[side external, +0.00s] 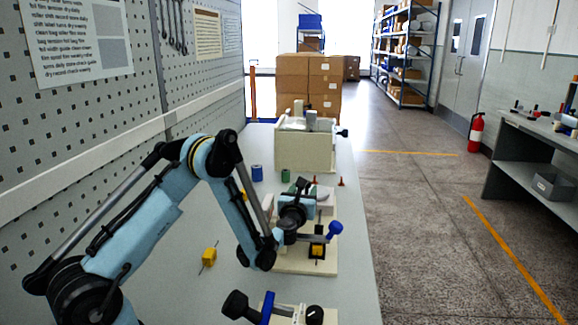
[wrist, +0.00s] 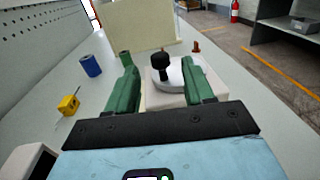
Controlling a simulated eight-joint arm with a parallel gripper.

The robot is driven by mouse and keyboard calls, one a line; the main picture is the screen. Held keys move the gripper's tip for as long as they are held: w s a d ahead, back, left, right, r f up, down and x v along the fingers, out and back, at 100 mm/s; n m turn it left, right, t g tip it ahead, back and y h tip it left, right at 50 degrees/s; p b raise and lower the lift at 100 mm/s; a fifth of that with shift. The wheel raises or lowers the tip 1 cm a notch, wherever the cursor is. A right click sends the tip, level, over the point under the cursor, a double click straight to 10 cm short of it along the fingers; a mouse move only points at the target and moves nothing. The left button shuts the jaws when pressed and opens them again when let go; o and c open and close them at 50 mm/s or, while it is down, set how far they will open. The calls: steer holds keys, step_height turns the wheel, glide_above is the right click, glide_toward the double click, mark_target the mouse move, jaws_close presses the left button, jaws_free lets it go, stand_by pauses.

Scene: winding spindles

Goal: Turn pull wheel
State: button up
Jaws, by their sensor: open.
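In the wrist view a pale grey wheel (wrist: 173,82) with an upright black knob (wrist: 162,64) sits on a whitish block (wrist: 183,101). My gripper (wrist: 160,70) has two green fingers, spread apart, one to the left and one to the right of the wheel. The knob shows in the space between them, and I see no clear contact. In the side view my gripper (side external: 299,192) is low over the bench beside the whitish fixtures. My wrist hides most of the wheel there.
A large cream box (side external: 305,152) stands behind. A pegboard wall (side external: 80,130) runs along the left.

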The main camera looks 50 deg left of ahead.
step_height(320, 180, up, 12)
steer(key=w+a+m+t+h, duration=0.2)
steer(key=a+m+t+h, duration=0.1)
steer(key=a+m+h, duration=0.3)
steer(key=s+a+m+h, duration=0.3)
steer(key=s+m+h, duration=0.3)
steer(key=s+h, duration=0.45)
step_height(320, 180, down, 12)
steer(key=w+d+h, duration=0.1)
steer(key=w+h, duration=0.1)
steer(key=x, duration=1.2)
steer(key=shift+c, duration=0.4)
